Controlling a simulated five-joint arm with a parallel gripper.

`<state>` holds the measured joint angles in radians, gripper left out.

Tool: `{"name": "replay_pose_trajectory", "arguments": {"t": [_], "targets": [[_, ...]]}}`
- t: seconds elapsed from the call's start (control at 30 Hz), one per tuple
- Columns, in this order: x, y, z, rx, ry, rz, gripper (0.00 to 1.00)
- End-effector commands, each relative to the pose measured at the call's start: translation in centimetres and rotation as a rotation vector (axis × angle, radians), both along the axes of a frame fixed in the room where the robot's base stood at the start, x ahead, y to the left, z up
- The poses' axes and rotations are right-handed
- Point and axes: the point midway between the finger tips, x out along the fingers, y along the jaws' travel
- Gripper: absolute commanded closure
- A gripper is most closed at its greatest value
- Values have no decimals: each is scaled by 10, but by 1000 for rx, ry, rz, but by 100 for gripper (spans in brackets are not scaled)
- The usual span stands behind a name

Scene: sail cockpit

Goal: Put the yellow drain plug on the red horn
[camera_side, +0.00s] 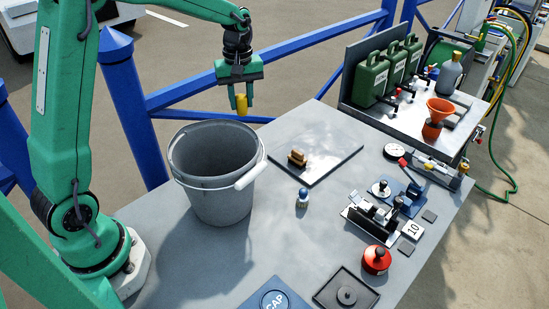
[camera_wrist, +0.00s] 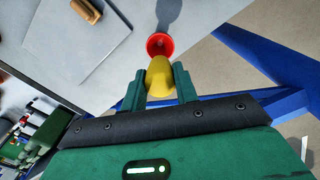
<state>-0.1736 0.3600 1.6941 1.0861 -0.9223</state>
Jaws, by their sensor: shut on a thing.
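My gripper (camera_side: 241,100) is shut on the yellow drain plug (camera_side: 241,104) and holds it in the air beyond the bucket, near the table's far edge. In the wrist view the plug (camera_wrist: 159,78) sits between the two green fingers. A round red cup-shaped thing, which looks like the red horn (camera_wrist: 166,40), shows just past the plug in the wrist view, near the table edge. The plug overlaps its lower rim in that picture; I cannot tell the height gap between them. The horn is not visible in the side view, where the bucket may hide it.
A grey bucket (camera_side: 222,200) with a white handle grip stands close to my gripper's side of the table. A brown block (camera_side: 297,158) lies on a grey plate (camera_side: 330,150). A blue railing (camera_side: 290,45) runs behind. A red round item (camera_side: 376,260) sits at the front right.

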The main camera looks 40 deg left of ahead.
Motion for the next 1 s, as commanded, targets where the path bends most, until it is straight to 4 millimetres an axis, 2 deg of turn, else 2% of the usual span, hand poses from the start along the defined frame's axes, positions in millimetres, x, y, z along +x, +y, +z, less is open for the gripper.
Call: {"name": "replay_pose_trajectory", "arguments": {"t": [0.1,0.37,0.8,1.0], "targets": [[0,0,-9,0,0,0,92],[0,0,-14,0,1,0,92],[0,0,-58,0,0,0,92],[0,0,-60,0,0,0,92]]}}
